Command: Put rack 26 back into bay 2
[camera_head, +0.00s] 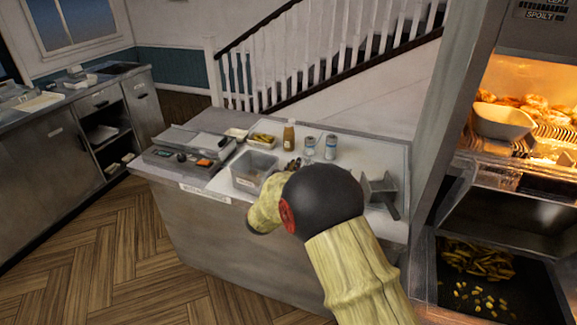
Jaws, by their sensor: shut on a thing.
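No rack with a readable 26 and no bay with a readable 2 can be made out in the head view. My arm comes up from the bottom right, bends at a black joint and runs left in front of the counter (250,265). My gripper cannot be made out; the arm covers that part of the view. What it holds is hidden too. Small dark shapes on the counter just behind the arm are too small to identify.
The counter carries a clear bin (245,181), a scale-like device (180,155), a sauce bottle (289,136), two shakers (331,147) and a metal holder (379,188). A lit food warmer (530,75) stands right, a steel cabinet (50,150) left. Wood floor (120,245) between is clear.

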